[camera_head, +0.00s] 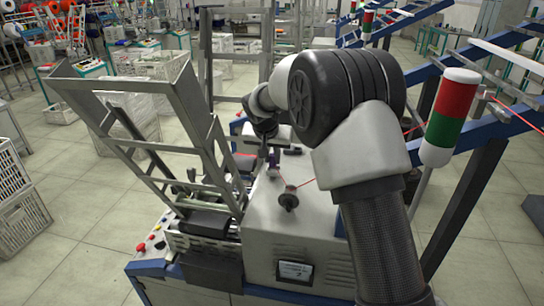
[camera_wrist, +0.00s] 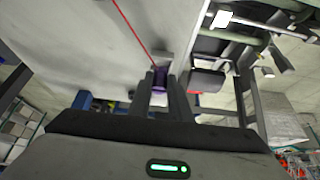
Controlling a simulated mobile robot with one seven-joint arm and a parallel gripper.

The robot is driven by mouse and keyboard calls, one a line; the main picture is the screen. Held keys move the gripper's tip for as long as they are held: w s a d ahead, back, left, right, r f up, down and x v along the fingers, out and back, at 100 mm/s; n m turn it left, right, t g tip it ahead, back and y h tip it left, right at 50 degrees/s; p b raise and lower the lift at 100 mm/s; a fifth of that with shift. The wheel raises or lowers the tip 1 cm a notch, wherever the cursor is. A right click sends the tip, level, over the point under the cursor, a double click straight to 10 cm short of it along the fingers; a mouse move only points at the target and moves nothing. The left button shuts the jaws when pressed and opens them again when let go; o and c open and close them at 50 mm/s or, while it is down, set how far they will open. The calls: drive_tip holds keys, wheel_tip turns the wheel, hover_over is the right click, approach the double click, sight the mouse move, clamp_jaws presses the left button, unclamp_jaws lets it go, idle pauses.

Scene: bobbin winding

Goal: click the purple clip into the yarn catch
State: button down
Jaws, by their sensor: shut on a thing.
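In the wrist view, my gripper (camera_wrist: 160,77) is shut on the purple clip (camera_wrist: 160,82), which sits between the fingertips. A red yarn (camera_wrist: 134,33) runs from the top of the view down to the clip. In the head view, my gripper (camera_head: 272,158) is small and points down at the top of the grey winding machine (camera_head: 310,230), with a bit of purple at its tip. The yarn catch is not clearly told apart; the fingers and clip may cover it. I cannot tell whether the clip touches it.
A dark round yarn guide (camera_head: 288,200) stands on the machine top, in front of my gripper. A tilted metal frame (camera_head: 160,120) rises on the left. A red-green signal light (camera_head: 450,118) stands right of my arm. Crates (camera_head: 22,220) stand on the floor at left.

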drive_tip(key=shift+f+b, duration=0.95)
drive_tip(key=shift+f, duration=0.3)
drive_tip(key=shift+r, duration=0.1)
drive_tip(key=c, duration=1.5)
unclamp_jaws()
drive_tip(key=shift+c, duration=0.2)
drive_tip(key=shift+r, duration=0.1)
drive_tip(key=v, duration=1.7)
drive_tip(key=shift+s, duration=0.15)
drive_tip(key=shift+r, duration=0.1)
